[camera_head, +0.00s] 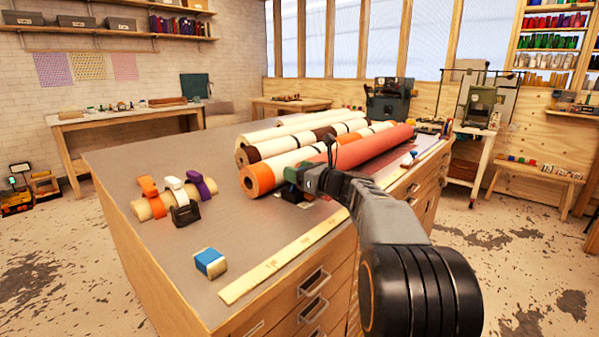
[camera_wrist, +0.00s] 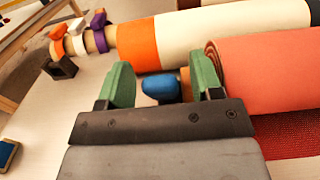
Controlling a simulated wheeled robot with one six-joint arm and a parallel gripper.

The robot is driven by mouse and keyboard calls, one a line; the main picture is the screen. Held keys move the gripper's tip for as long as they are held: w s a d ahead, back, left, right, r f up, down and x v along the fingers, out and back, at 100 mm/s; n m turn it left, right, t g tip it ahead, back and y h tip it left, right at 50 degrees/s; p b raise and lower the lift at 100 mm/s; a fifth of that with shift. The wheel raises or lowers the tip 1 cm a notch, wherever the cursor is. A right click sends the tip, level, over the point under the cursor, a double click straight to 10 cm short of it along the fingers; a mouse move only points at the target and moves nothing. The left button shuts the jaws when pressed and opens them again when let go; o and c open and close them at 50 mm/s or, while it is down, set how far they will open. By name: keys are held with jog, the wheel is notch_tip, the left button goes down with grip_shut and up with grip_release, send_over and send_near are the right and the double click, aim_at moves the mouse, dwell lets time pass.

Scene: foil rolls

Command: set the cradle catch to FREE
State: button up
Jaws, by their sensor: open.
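My gripper (camera_head: 302,178) is at the near ends of the foil rolls, low over the table. In the wrist view my gripper (camera_wrist: 164,80) has its two green-padded fingers apart. A blue knob (camera_wrist: 161,88) sits between the fingers, with gaps to both; it looks like the cradle catch, but no FREE mark can be read. A dark blue piece (camera_head: 291,194) shows under my gripper in the head view. A red roll (camera_head: 375,146) lies right beside the gripper, and an orange-ended cream roll (camera_head: 262,177) lies just beyond it.
Several more rolls lie behind on the grey table (camera_head: 150,150). A stand with orange, white and purple bands (camera_head: 172,196) and a black clip (camera_head: 185,215) are at left. A blue-and-tan block (camera_head: 210,262) and a wooden ruler (camera_head: 275,265) lie near the front edge.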

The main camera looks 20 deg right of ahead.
jog(key=shift+c, duration=0.4)
jog(key=shift+r, duration=0.1)
grip_shut()
